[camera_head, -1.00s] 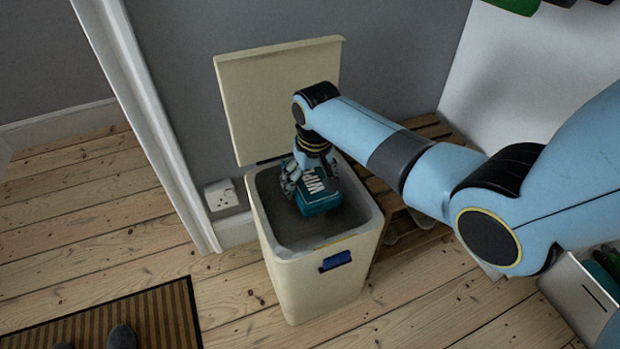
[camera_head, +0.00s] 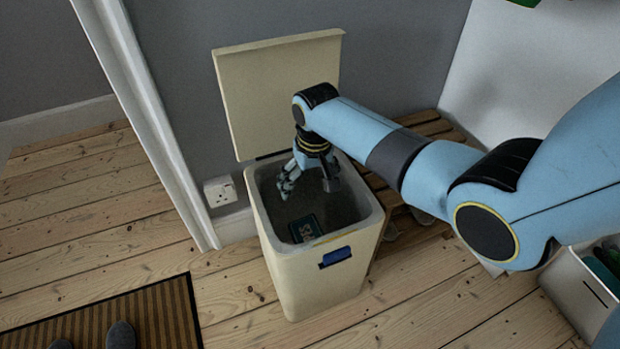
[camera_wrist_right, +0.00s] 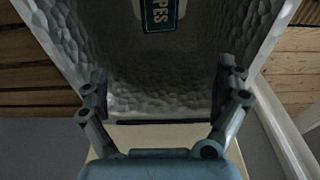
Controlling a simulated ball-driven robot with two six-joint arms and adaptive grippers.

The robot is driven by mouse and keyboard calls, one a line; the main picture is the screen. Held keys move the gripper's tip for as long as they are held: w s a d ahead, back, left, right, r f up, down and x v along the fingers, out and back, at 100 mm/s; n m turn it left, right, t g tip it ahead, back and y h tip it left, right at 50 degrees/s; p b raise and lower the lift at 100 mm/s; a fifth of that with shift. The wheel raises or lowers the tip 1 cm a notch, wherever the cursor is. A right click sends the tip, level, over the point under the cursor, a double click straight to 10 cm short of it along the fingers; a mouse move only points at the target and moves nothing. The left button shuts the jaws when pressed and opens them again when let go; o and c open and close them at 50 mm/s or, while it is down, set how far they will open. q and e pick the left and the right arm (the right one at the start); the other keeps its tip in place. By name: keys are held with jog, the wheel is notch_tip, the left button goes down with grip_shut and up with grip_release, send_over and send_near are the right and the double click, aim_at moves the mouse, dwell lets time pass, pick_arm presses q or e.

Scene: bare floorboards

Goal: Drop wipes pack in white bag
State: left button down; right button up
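The teal wipes pack (camera_head: 305,229) lies low inside the cream bin, near its front wall; it also shows in the right wrist view (camera_wrist_right: 161,14) with part of its lettering. The bin (camera_head: 318,282) stands on the floor with its lid (camera_head: 275,92) raised and a grey, crinkled lining (camera_wrist_right: 150,75) inside. My right gripper (camera_head: 306,190) is open and empty at the bin's mouth, above and apart from the pack. Its spread fingers also show in the right wrist view (camera_wrist_right: 166,95). I see no separate white bag. My left gripper is not in view.
A slatted wooden rack (camera_head: 425,128) stands behind and right of the bin. A white box (camera_head: 580,290) with items inside is at the right edge. A striped mat (camera_head: 120,315) lies at lower left. A socket (camera_head: 221,192) is on the wall. Floorboards left of the bin are clear.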

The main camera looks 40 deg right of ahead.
notch_tip(320, 180, up, 12)
jog(key=s, duration=0.1)
jog(key=shift+s+a, duration=0.2)
jog(key=shift+s, duration=0.15)
jog(key=shift+f, duration=0.1)
dwell(0.4)
